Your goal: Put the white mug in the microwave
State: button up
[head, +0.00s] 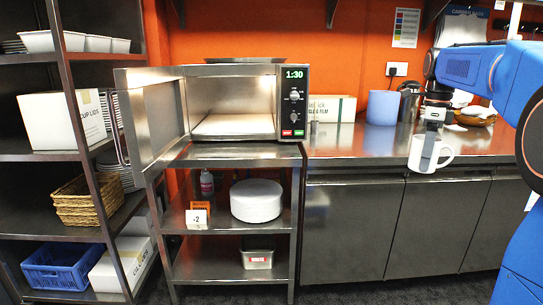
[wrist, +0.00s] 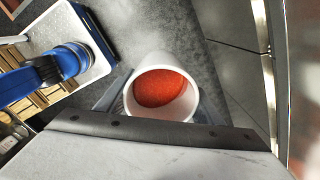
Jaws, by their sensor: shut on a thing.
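The white mug (head: 422,154) is held in the air in front of the right counter in the head view, roughly upright with its handle to the right. My gripper (head: 431,150) is shut on it from above. In the wrist view the mug (wrist: 139,113) shows its rim and a red-orange content inside; the gripper fingers are mostly hidden beside it. The microwave (head: 243,103) stands on the steel shelf unit left of the mug. Its door (head: 151,121) is swung open to the left, and the cavity looks empty.
A steel counter (head: 345,152) runs right of the microwave, with a blue container (head: 382,107) and a cardboard box (head: 330,108) on it. A storage rack (head: 100,180) stands at the left, near the open door. The floor in front of the cabinets looks clear.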

jog(key=w+a+f+n, duration=0.2)
jog(key=w+f+n, duration=0.2)
jog(key=f, duration=0.7)
jog(key=w+a+f+n, duration=0.2)
jog(key=w+f+n, duration=0.25)
jog(key=f, duration=0.75)
jog(key=w+a+f+n, duration=0.2)
jog(key=w+f+n, duration=0.25)
jog(key=f, duration=0.65)
jog(key=s+a+f+n, duration=0.1)
jog(key=a+f+n, duration=0.2)
jog(key=f, duration=0.7)
jog(key=s+a+f+n, duration=0.2)
jog(key=f+n, duration=0.3)
jog(key=f, duration=0.6)
jog(key=s+a+f+n, duration=0.2)
jog(key=a+f+n, duration=0.1)
jog(key=f, duration=0.8)
jog(key=shift+a+n, duration=0.4)
jog(key=shift+a, duration=0.45)
jog(key=shift+d, duration=0.15)
